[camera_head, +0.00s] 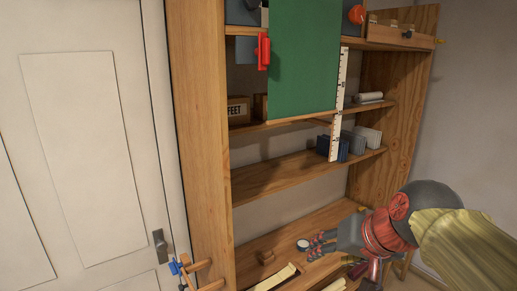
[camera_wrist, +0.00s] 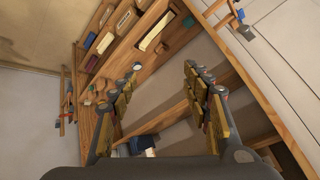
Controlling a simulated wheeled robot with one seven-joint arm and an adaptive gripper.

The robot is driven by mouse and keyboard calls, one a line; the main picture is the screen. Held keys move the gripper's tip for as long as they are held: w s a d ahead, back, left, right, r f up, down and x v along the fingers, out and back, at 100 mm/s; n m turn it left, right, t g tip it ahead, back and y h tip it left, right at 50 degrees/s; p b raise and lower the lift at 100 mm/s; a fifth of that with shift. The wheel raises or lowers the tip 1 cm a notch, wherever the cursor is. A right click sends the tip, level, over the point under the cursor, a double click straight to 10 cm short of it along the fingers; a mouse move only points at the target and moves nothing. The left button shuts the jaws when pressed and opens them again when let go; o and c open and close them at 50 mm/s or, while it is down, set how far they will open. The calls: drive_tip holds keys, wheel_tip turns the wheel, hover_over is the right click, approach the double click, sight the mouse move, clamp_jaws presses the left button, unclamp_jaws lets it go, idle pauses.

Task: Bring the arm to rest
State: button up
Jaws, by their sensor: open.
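My gripper (camera_head: 317,246) is at the lower right of the camera_head view, over the wooden desk shelf (camera_head: 322,215). My arm reaches in from the right edge. In the camera_wrist view the two fingers of my gripper (camera_wrist: 158,76) stand wide apart with nothing between them. A small round pale-topped object (camera_wrist: 137,66) lies on the wood beyond the fingertips. Pale key-like strips (camera_head: 276,278) lie in a dark slot in the desk; one strip (camera_wrist: 152,34) also shows in the camera_wrist view.
A wooden shelf unit (camera_head: 205,140) holds a green board (camera_head: 304,60), a white ruler (camera_head: 339,105), a red clamp-like item (camera_head: 263,50) and grey-blue blocks (camera_head: 356,141). A small wooden block (camera_head: 266,257) is on the desk. A white door (camera_head: 90,140) stands left.

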drive_tip(key=s+d+f+b, duration=0.1)
drive_tip(key=s+f+b, duration=0.2)
drive_tip(key=s+f, duration=0.2)
drive_tip(key=s+d+f+n+g+h+b, duration=0.1)
drive_tip(key=s+f+b, duration=0.3)
drive_tip(key=f, duration=0.7)
drive_tip(key=s+d+f+n+h+b, duration=0.1)
drive_tip(key=s+f+b, duration=0.2)
drive_tip(key=s+f, duration=0.3)
wheel_tip(320, 180, down, 3)
drive_tip(key=shift+s+d+f+g+b, duration=0.1)
drive_tip(key=shift+s+d+g+b, duration=0.2)
drive_tip(key=shift+s+b, duration=0.1)
drive_tip(key=shift+o, duration=0.2)
drive_tip(key=shift+w, duration=0.1)
